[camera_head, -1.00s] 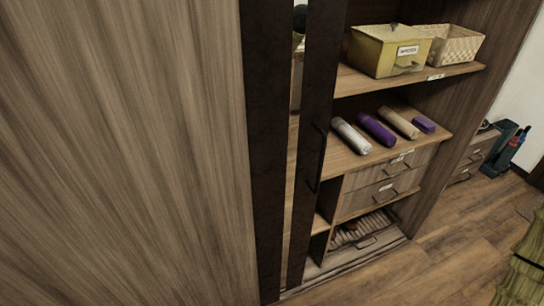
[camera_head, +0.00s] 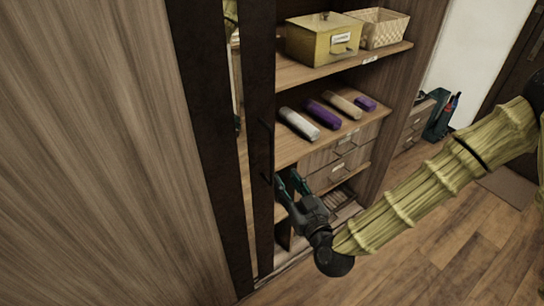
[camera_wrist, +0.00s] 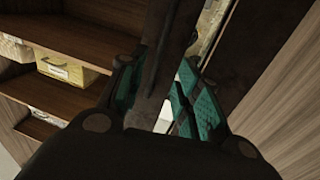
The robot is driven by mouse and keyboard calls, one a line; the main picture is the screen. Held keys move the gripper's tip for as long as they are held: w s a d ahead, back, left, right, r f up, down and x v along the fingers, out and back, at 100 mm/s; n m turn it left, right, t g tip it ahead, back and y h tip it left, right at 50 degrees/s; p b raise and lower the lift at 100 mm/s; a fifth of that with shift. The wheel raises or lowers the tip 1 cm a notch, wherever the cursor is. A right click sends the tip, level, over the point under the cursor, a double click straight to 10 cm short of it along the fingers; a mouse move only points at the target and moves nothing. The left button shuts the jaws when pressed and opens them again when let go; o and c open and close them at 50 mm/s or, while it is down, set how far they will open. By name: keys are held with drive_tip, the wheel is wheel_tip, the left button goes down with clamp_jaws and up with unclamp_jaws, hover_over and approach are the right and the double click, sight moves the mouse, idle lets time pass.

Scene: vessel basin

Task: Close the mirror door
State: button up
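The mirror door has a dark frame (camera_head: 259,150) and a narrow strip of mirror (camera_head: 241,140), standing upright in the wardrobe front. A thin dark handle (camera_head: 267,150) runs along the frame. My gripper (camera_head: 290,183) is open, its teal fingers pointing at the frame beside the handle's lower part. In the wrist view, my open gripper (camera_wrist: 158,92) has its fingers apart, with the dark door frame (camera_wrist: 172,40) showing between them. I cannot tell whether a finger touches the handle or frame.
To the right of the door are open shelves with a yellow box (camera_head: 322,40), a woven basket (camera_head: 378,30) and rolled items (camera_head: 323,114). Drawers (camera_head: 345,150) sit below. A wood panel (camera_head: 90,150) fills the left.

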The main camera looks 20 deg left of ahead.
sight(273, 160)
drive_tip(key=p+x, duration=0.4)
drive_tip(key=x, duration=0.6)
drive_tip(key=shift+w+a+r, duration=0.1)
drive_tip(key=shift+w+a, duration=0.15)
drive_tip(key=shift+w, duration=0.05)
clamp_jaws()
